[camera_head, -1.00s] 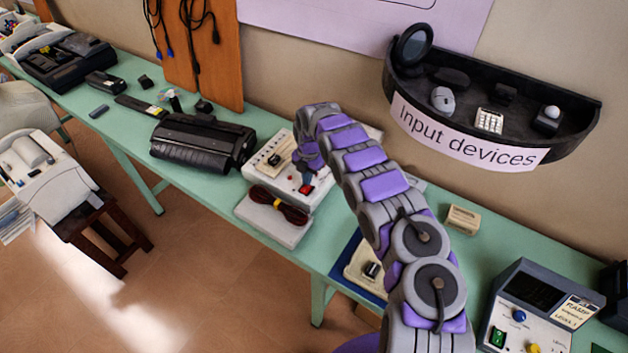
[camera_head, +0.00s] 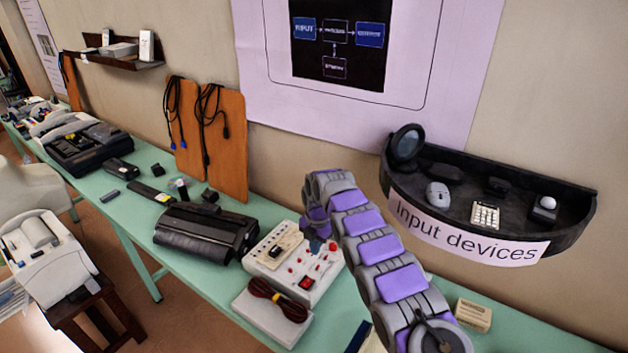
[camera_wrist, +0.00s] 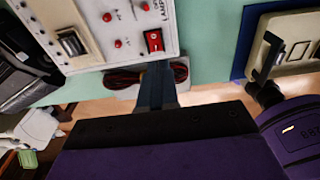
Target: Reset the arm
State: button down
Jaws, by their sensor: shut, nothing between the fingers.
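My arm (camera_head: 378,245) is purple and grey and reaches out over the green table, bent down at its far end. My gripper (camera_head: 317,244) hangs in front of a white switch panel (camera_head: 325,271) with red buttons and a red rocker switch (camera_head: 306,283). In the wrist view my gripper (camera_wrist: 157,82) shows as narrow dark fingers, shut and empty. There its tip appears just below the panel (camera_wrist: 115,48) and the red rocker switch (camera_wrist: 154,41). I cannot tell the exact gap to the panel.
A dark cable coil (camera_head: 278,299) lies on a white box before the panel. A black device (camera_head: 205,232) is to its left. A black wall shelf (camera_head: 470,205) labelled "Input devices" is close on the right. A beige box (camera_head: 473,315) sits beneath it.

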jog(key=s+d+r+m+h+b, duration=0.3)
jog(key=s+d+r+m, duration=1.1)
jog(key=r, duration=0.2)
jog(key=s+d+r+m+y+b, duration=0.1)
jog(key=s+d+r+m+b, duration=0.15)
jog(key=s+m, duration=1.15)
jog(key=s+a+f, duration=0.1)
jog(key=s+f, duration=0.1)
jog(key=s, duration=1)
jog(key=s+a+f+m+g+y+b, duration=0.1)
jog(key=s+a+f, duration=0.1)
jog(key=s, duration=1.1)
jog(key=shift+s, duration=0.25)
